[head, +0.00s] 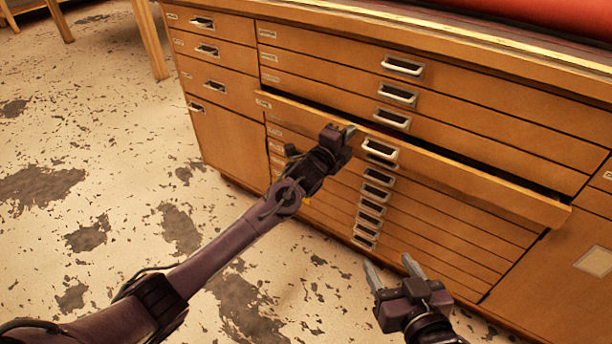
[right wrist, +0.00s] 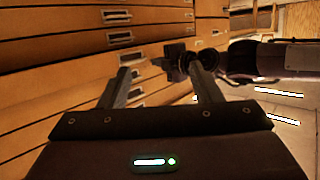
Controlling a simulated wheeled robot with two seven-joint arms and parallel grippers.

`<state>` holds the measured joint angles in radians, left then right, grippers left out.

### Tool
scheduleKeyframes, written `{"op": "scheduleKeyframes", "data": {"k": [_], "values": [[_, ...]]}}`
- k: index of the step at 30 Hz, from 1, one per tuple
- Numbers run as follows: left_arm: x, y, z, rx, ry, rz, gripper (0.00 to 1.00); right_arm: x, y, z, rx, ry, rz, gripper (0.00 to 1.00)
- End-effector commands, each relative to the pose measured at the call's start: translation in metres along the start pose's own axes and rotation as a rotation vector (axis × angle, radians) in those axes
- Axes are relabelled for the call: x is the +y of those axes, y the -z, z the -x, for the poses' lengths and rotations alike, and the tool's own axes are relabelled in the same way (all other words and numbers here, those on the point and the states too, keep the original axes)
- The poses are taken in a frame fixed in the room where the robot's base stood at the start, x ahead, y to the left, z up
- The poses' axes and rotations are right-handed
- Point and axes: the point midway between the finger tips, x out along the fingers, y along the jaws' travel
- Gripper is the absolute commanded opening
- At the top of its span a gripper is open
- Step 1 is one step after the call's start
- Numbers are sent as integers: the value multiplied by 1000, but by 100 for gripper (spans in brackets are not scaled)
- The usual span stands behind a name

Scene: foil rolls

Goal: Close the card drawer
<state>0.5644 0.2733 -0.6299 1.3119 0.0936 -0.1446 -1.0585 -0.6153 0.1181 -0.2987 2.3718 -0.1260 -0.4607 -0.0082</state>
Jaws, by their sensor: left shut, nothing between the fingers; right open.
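The wooden cabinet has one wide, shallow card drawer (head: 465,176) pulled partly out in the head view. A dark gap shows above its front, and its front stands proud of the drawers around it. Its metal handle (head: 380,149) is in the middle. My left gripper (head: 350,131) is shut and empty at the drawer front, left of the handle; I cannot tell whether it touches. My right gripper (head: 392,268) is open and empty, low in front of the cabinet, apart from the drawer. My left gripper also shows in the right wrist view (right wrist: 172,60), beyond the right fingers.
Several other shallow drawers above and below look shut. A column of small drawers (head: 215,68) and a side panel (head: 226,130) stand at the cabinet's left. The worn, patchy floor (head: 90,150) is open to the left. Wooden legs (head: 150,40) stand at the back left.

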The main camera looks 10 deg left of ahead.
Motion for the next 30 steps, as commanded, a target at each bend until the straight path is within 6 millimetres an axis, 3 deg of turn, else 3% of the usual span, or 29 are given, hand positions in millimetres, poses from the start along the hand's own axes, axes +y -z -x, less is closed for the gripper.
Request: {"op": "scheduleKeyframes", "data": {"k": [23,30], "values": [[0,-1,-1,0,-1,-1,0,0,-7,1,-37,1,0,58],[0,-10,3,0,-2,-2,0,-4,-49,9,-218,6,-11,58]]}}
